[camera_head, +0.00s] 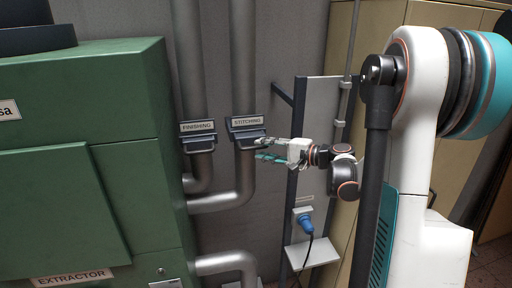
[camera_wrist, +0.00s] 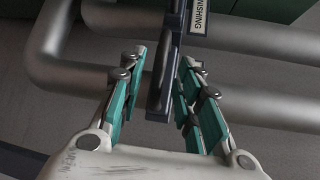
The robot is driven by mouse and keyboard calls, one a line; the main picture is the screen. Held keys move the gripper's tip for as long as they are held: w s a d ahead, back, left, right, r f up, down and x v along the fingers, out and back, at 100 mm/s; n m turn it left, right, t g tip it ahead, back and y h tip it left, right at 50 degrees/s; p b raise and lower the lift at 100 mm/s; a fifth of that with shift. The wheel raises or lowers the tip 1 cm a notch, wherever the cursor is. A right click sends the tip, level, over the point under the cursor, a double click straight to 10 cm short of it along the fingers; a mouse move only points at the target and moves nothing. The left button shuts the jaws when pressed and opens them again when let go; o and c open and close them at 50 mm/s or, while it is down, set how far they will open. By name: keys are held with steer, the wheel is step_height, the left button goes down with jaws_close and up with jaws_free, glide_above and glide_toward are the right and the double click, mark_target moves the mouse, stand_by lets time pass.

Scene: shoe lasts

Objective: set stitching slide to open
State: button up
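The stitching slide (camera_head: 247,136) is a dark flat piece across the right-hand grey pipe, under a STITCHING label (camera_head: 247,122). My gripper (camera_head: 262,149) reaches in from the right at the slide's right end. In the wrist view, a dark plate, which looks like the stitching slide (camera_wrist: 158,100), lies between the teal fingers of my gripper (camera_wrist: 164,75). The fingers are open on either side of it, with visible gaps. I cannot tell how far the slide is pulled out.
The finishing slide (camera_head: 198,143) sits on the left-hand pipe, close beside; its FINISHING label (camera_wrist: 199,15) shows in the wrist view. A green extractor cabinet (camera_head: 90,170) stands left. A grey panel (camera_head: 312,130) with a blue plug (camera_head: 306,223) stands right of the pipes.

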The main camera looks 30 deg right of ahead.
mark_target(258, 148)
steer(key=shift+x, duration=1.95)
steer(key=shift+c, duration=0.5)
jaws_close()
